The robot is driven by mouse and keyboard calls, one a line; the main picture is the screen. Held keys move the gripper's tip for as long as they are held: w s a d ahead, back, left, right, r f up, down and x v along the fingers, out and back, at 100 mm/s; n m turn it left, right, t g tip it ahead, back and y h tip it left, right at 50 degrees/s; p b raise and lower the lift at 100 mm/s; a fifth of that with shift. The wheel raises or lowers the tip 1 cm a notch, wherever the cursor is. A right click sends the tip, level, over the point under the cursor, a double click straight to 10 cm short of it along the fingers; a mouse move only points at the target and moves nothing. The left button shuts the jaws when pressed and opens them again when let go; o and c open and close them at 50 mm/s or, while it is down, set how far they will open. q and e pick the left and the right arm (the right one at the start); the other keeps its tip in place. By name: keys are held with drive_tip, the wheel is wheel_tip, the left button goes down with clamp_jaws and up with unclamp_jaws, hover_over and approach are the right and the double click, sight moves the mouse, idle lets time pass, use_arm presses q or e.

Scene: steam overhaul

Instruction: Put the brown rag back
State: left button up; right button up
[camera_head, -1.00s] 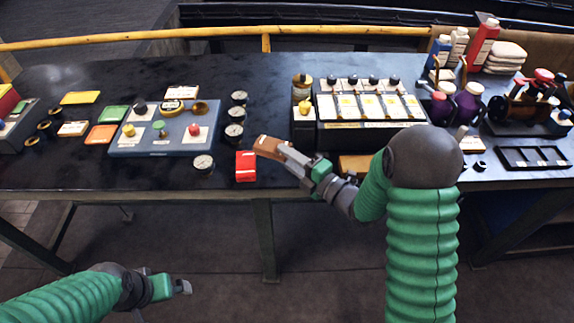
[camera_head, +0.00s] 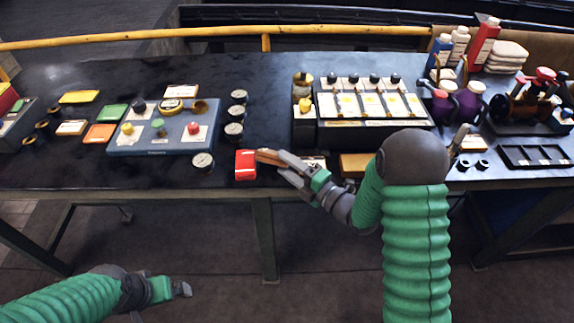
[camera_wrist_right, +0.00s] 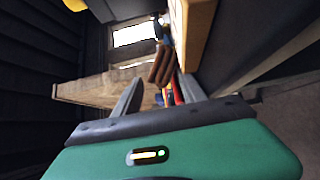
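The brown rag (camera_head: 268,156) is a small folded block beside the right side of the red block, near the table's front edge. It also shows in the right wrist view (camera_wrist_right: 160,66), tilted, just past the fingertips. My right gripper (camera_head: 284,168) is right of the rag with its fingers spread. In the wrist view a gap shows between the rag and each finger (camera_wrist_right: 160,92). I cannot tell whether the rag rests fully on the table. My left gripper (camera_head: 184,289) is low, in front of the table, away from the objects; its finger gap is unclear.
The red block (camera_head: 245,165) sits at the table's front edge. Several round gauges (camera_head: 203,160) and a blue-grey panel (camera_head: 160,146) are to the left. A black rack with white cards (camera_head: 372,132) stands behind my right arm. Bottles (camera_head: 484,44) and white folded cloths (camera_head: 507,55) are at back right.

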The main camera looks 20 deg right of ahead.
drive_tip(key=shift+r, duration=0.25)
drive_tip(key=shift+r+p, duration=0.45)
drive_tip(key=shift+p, duration=0.4)
drive_tip(key=b+v, duration=0.1)
drive_tip(key=v, duration=1.1)
drive_tip(key=shift+f, duration=0.25)
